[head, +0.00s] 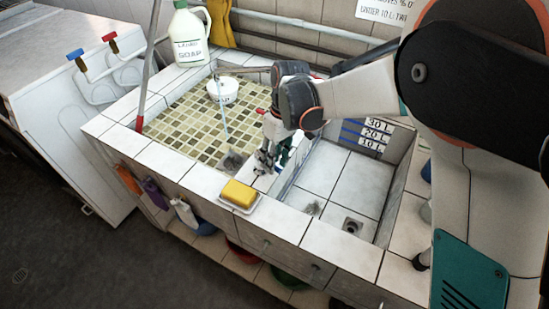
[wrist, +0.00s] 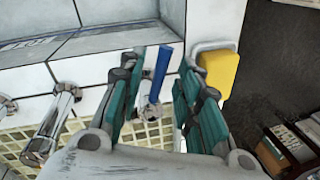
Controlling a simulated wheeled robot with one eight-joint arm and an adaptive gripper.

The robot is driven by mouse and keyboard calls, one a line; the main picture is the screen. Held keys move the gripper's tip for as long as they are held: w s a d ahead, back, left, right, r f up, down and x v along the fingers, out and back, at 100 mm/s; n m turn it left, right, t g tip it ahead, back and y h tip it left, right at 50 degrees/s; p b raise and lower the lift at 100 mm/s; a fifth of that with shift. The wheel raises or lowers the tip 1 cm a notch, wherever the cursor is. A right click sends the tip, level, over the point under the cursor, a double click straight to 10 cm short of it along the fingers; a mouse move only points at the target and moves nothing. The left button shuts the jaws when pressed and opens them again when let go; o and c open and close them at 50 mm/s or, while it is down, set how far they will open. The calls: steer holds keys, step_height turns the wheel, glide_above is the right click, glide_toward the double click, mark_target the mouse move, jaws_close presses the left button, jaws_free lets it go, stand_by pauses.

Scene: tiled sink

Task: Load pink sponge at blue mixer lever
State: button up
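A blue lever (wrist: 160,73) on a chrome mixer tap (wrist: 150,110) shows in the wrist view, between the two fingers of my gripper (wrist: 159,68). The fingers are spread apart with a gap on each side of the lever. In the head view my gripper (head: 272,157) points down over the tiled divider between the two basins, and it hides most of the taps there. I see no pink sponge. A yellow sponge (head: 239,193) lies on a white dish (head: 233,206) at the front ledge; it also shows in the wrist view (wrist: 220,72).
The right basin (head: 335,180) is empty. A soap jug (head: 190,35) stands at the back. Another blue-handled tap (head: 75,54) and a red-handled one (head: 109,37) are at far left.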

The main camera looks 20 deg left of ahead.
step_height(320, 180, up, 12)
steer(key=w, duration=0.2)
steer(key=shift+d, duration=0.45)
steer(key=shift+f, duration=0.2)
